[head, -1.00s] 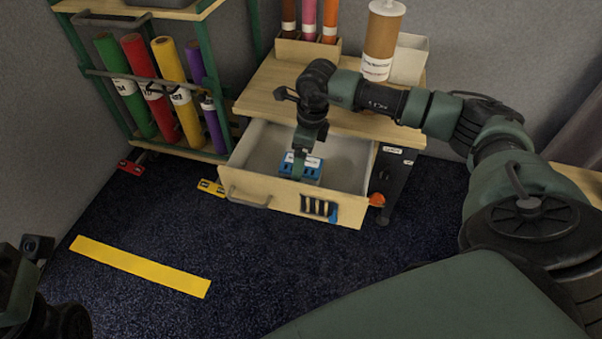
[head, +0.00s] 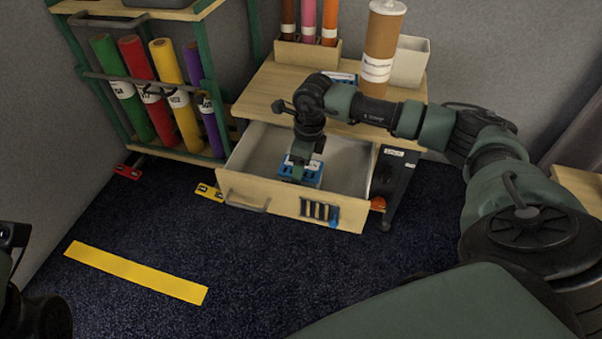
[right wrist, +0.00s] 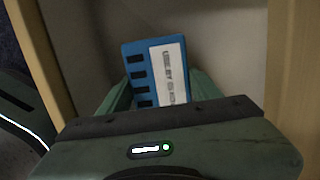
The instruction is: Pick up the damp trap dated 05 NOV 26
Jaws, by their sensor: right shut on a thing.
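A blue damp trap (head: 313,176) with dark slots is in the open drawer (head: 340,170). It also shows in the right wrist view (right wrist: 142,72), with a white label whose print seems to start "USE BY"; the rest is too blurred to read surely. My right gripper (head: 297,176) points down into the drawer and is shut on this trap; its green fingers (right wrist: 160,100) are on both sides of it. Another flat blue and white item (head: 343,77) lies on the cabinet top, partly behind my right arm. Only a part of my left arm's end shows at the left edge, fingers out of sight.
The drawer walls stand close around the right gripper. A brown canister (head: 381,50), a pale bin (head: 410,62) and a tube holder (head: 305,52) stand on the cabinet top (head: 275,90). A rack of coloured rolls (head: 176,85) is at left.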

